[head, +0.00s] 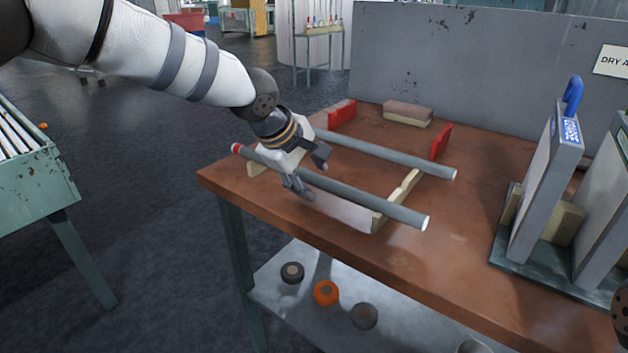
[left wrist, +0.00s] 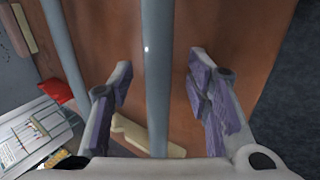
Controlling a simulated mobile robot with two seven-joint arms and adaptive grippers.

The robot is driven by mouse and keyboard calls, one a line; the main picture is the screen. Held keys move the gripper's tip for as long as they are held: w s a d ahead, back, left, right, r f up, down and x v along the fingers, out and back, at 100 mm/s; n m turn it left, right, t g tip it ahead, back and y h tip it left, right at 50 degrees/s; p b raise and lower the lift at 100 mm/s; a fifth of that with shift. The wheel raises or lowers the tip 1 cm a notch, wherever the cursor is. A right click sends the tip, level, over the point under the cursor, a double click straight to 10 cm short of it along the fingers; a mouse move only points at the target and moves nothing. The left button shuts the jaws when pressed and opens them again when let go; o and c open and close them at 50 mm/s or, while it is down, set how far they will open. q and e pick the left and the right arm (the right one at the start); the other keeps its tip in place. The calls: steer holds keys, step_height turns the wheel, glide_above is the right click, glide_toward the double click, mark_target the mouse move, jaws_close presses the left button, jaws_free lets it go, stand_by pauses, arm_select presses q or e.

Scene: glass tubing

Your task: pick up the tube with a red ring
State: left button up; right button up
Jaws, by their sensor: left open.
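The tube with a red ring (head: 345,193) is the nearer of two grey tubes on the brown table. Its red ring (head: 237,148) is at its left end. It lies across two pale notched supports. My left gripper (head: 308,179) is open at this tube, left of its middle. In the left wrist view the tube (left wrist: 157,60) runs between the two open fingers (left wrist: 158,88), with a gap on each side. The ring is not in that view. The other tube (head: 390,157) lies behind, and also shows in the left wrist view (left wrist: 66,60).
Pale supports (head: 398,200) hold the tubes. Red blocks (head: 441,141) and a pale brick (head: 407,114) stand behind. A rack with upright grey panels (head: 545,190) is at the right. Several rolls (head: 326,293) lie on the lower shelf. The front right tabletop is clear.

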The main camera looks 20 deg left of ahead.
arm_select(q)
steer(key=shift+r, duration=0.2)
jaws_close()
